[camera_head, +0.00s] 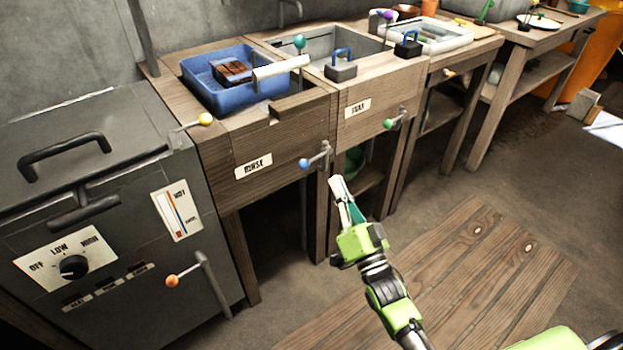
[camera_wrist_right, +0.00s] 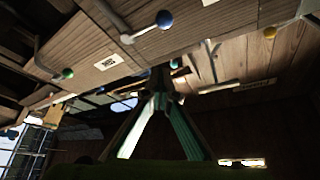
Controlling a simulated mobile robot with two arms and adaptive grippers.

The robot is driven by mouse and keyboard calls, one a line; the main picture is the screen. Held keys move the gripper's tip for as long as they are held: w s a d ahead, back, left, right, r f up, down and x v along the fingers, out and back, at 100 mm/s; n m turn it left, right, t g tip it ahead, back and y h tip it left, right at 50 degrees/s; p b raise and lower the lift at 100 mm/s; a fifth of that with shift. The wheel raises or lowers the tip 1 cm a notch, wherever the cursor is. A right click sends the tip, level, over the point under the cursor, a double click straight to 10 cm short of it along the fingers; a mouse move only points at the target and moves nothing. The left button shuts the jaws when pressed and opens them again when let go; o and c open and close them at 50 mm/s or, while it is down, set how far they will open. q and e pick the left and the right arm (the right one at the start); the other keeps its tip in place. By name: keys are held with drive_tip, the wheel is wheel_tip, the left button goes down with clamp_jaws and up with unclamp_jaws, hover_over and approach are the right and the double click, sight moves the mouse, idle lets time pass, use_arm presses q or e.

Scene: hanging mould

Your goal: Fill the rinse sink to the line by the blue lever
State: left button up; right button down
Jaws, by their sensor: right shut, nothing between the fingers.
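The rinse sink is a blue basin (camera_head: 207,95) set in the wooden counter, with a brown block-patterned piece (camera_head: 231,71) inside it. I cannot make out a fill line or a water level. The RINSE label (camera_head: 253,165) is on the front below. The blue lever (camera_head: 304,163) sticks out to the right of that label; its blue knob also shows in the right wrist view (camera_wrist_right: 165,19). My right gripper (camera_head: 342,190) is shut and empty, a little below and right of the lever, apart from it. My left gripper is not in view.
A green-knobbed lever (camera_head: 388,123) sits on the neighbouring sink front, right of the blue one. A yellow-knobbed lever (camera_head: 205,119) is by the left counter edge. A grey heater cabinet (camera_head: 100,200) with an orange-knobbed handle stands left. The floor in front is clear.

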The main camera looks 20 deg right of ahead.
drive_tip(key=shift+r, duration=0.2)
drive_tip(key=shift+w, duration=0.1)
drive_tip(key=d+b+x, duration=0.1)
drive_tip(key=x, duration=0.9)
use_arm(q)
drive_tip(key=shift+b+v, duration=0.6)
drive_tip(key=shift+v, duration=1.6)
use_arm(e)
drive_tip(key=shift+s+a+f, duration=0.1)
drive_tip(key=shift+a+f, duration=0.7)
drive_tip(key=shift+f, duration=0.1)
drive_tip(key=shift+s+a+f, duration=0.15)
drive_tip(key=shift+a+f, duration=0.7)
drive_tip(key=shift+f, duration=0.05)
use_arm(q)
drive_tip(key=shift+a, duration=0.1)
